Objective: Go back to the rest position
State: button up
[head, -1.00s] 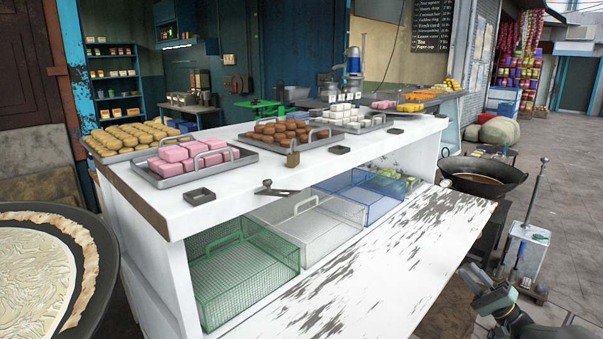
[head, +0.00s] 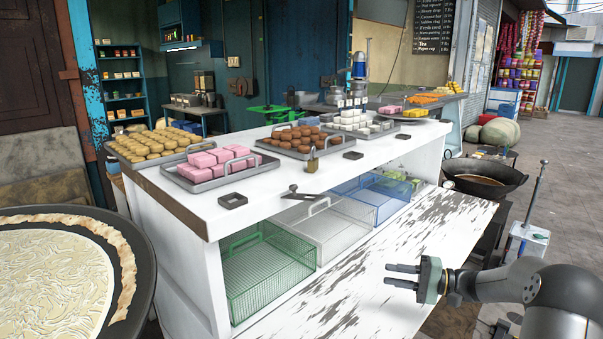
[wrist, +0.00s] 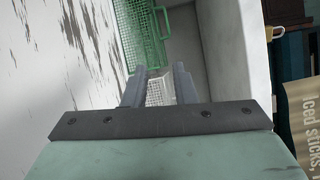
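My gripper (head: 387,274) is in the right half of the head view, above the worn white lower shelf of the stall. Its two fingers point left and stand apart with nothing between them. In the wrist view the two fingers (wrist: 159,68) also show parted and empty, with the green wire basket (wrist: 140,30) and a white wall beyond them. The gripper touches nothing that I can see.
The stall's white counter (head: 270,186) carries trays of sweets. Below it stand a green basket (head: 265,270), a white basket (head: 330,232) and a blue basket (head: 385,205). A wide pan (head: 140,270) is at left, a dark wok (head: 485,178) at right.

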jog(key=s+a+r+n+g+h+p, duration=0.1)
jog(key=s+a+r+g+h+p, duration=0.2)
jog(key=s+a, duration=0.5)
jog(key=s+a+r+n+g+h+p, duration=0.2)
jog(key=s+a+r+g+h, duration=0.15)
jog(key=s+a+h, duration=0.45)
jog(key=s+d+r+n+t+h+p, duration=0.1)
jog(key=s+d+h+p, duration=0.15)
jog(key=s, duration=0.75)
jog(key=s+d+r+n+t+h+p, duration=0.1)
jog(key=s+d+n+h+p, duration=0.15)
jog(key=s, duration=0.75)
notch_tip(320, 180, down, 39)
jog(key=d+g+h+b, duration=0.1)
jog(key=d+b, duration=0.1)
jog(key=b, duration=3.5)
jog(key=shift+m+b, duration=0.35)
jog(key=shift+m, duration=0.1)
